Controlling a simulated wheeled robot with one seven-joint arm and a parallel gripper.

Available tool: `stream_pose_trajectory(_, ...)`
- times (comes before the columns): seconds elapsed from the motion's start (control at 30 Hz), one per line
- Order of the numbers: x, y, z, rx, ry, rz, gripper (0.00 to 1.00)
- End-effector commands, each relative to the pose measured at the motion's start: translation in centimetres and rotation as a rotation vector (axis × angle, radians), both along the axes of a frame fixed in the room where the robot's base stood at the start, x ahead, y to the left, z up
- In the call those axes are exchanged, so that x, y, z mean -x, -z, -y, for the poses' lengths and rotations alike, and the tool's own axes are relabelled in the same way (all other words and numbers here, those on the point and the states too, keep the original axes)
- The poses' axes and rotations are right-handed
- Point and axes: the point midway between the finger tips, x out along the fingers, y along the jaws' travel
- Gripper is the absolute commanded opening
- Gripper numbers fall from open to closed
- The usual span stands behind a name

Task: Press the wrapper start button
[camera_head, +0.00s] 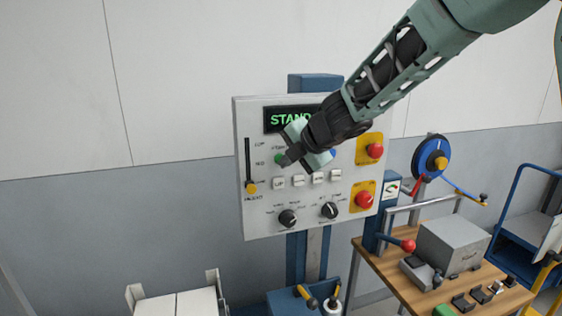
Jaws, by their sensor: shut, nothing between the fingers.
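A light grey control panel (262,220) stands on a blue post in the middle of the head view. Its dark display (290,118) shows green letters reading "STAND", with the rest hidden behind my arm. A green button (279,159) sits below the display, partly covered by my gripper. A blue button (333,154) shows just right of my gripper. My gripper (287,160) is shut and empty, its tip in front of the green button. I cannot tell whether the tip touches it.
Two red buttons on yellow plates, upper (375,151) and lower (364,200), sit at the panel's right. A slider (251,188) is at the left; two black knobs (288,218) are below. A wooden bench (398,288) with a grey box (452,246) stands right.

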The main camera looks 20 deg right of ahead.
Motion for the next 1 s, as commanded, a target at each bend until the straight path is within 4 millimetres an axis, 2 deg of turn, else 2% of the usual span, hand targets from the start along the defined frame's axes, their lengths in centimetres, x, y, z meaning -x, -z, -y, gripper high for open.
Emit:
stream_pose_trajectory(0.2,1.1,0.0,0.0,0.000,0.000,0.000,0.00)
stream_pose_trajectory(0.57,1.4,0.0,0.0,0.000,-0.001,0.000,0.00)
stream_pose_trajectory(1.0,5.3,0.0,0.0,0.001,-0.001,0.001,0.00)
